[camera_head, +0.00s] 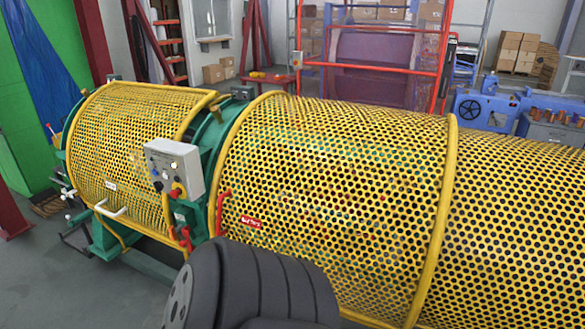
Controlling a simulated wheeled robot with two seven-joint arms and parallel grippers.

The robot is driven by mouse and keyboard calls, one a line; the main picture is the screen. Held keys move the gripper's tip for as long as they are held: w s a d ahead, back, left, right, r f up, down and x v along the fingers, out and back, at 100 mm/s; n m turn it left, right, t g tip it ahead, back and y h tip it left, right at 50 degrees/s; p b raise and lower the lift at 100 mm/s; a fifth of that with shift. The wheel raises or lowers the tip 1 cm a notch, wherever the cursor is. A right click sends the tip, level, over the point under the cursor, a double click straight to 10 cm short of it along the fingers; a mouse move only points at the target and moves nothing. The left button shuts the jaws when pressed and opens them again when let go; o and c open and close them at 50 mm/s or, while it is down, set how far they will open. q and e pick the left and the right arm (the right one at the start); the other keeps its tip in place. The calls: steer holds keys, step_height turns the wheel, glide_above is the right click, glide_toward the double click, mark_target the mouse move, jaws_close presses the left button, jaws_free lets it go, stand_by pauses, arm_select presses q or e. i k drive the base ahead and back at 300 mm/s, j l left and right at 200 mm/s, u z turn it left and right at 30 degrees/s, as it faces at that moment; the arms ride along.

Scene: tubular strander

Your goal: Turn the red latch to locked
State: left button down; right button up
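A red latch-like handle (221,210) sits at the lower left edge of the large yellow perforated guard (345,170). It stands roughly upright, with its top bent to the right. A small red label (251,221) is on the guard just right of it; its text is too small to read. Another red part (185,238) shows lower left, on the green frame between the guards. I cannot tell from this view whether the latch is locked. Neither of my grippers is in view. A dark grey ribbed link, likely my arm, fills the bottom centre below the latch.
A grey control box (174,167) with buttons and a red knob stands left of the latch. A smaller yellow guard (125,140) with a white handle (112,209) is further left. Grey floor (60,290) is clear at the lower left.

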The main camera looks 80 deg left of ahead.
mark_target(186, 245)
steer(key=k+j+u, duration=0.1)
steer(key=u, duration=3.1)
